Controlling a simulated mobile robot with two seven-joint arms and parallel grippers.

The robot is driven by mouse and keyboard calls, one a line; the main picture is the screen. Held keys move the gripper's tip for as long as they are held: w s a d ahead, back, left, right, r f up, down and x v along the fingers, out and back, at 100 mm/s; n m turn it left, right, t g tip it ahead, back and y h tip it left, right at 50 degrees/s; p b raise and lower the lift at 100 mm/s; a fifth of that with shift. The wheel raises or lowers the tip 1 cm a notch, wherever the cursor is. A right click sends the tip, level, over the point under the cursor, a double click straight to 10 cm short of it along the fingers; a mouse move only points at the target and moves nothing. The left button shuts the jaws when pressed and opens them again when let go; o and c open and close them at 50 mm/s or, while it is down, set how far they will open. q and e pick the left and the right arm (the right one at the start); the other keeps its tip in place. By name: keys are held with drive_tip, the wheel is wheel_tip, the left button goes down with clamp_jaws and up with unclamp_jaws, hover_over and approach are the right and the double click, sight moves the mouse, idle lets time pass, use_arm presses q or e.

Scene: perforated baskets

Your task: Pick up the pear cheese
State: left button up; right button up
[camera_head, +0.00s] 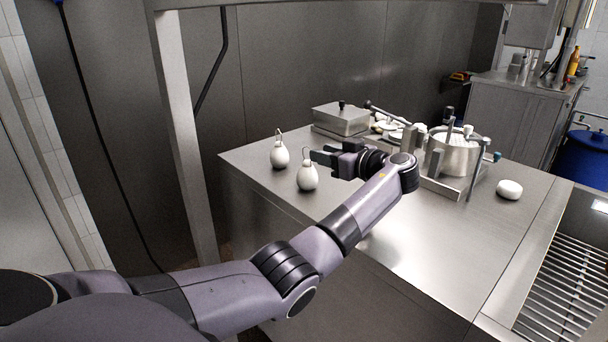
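Two white pear-shaped cheeses with tied loops on top stand near the left end of the steel table. One pear cheese (279,156) is farther back. The other pear cheese (307,178) is nearer. My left gripper (318,157) reaches in from the right side of the nearer cheese, with its fingers pointing left, close to that cheese's neck and loop. The gap between the fingers is not clear at this angle, and I cannot tell whether they touch the cheese. My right gripper is not in view.
The steel table (440,255) has bare room at its front. A lidded metal box (341,119) stands at the back, and a metal pot (455,155) in a frame is right of my gripper. A round white cheese (509,190) lies farther right. A post stands left of the table.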

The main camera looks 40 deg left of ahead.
sight(308, 147)
use_arm(q)
drive_tip(key=a, duration=0.2)
drive_tip(key=a+p, duration=0.1)
drive_tip(key=a, duration=0.3)
drive_tip(key=shift+w+a+f, duration=0.25)
drive_tip(key=shift+w+a, duration=0.05)
clamp_jaws()
